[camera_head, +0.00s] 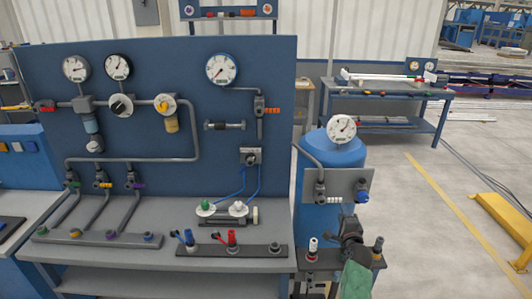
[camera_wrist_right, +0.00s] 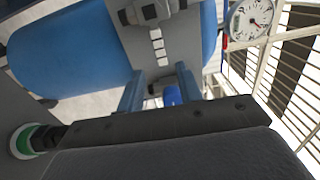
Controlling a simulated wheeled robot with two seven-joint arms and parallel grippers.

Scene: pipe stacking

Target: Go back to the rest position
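My right gripper (camera_head: 352,222) is dark and stands low at the right of the head view, in front of the blue tank (camera_head: 318,222) and just below the grey panel (camera_head: 345,180). In the right wrist view, its two blue-grey fingers (camera_wrist_right: 160,80) are spread with a clear gap and nothing held between them. Contact with the panel cannot be told. My left gripper is not in view.
A blue board (camera_head: 240,140) with gauges and pipes stands at left above a grey bench (camera_head: 130,215). Dark rails on the bench hold coloured fittings. A gauge (camera_head: 341,128) tops the tank. Open floor (camera_head: 410,230) lies right, with a yellow object (camera_head: 505,222).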

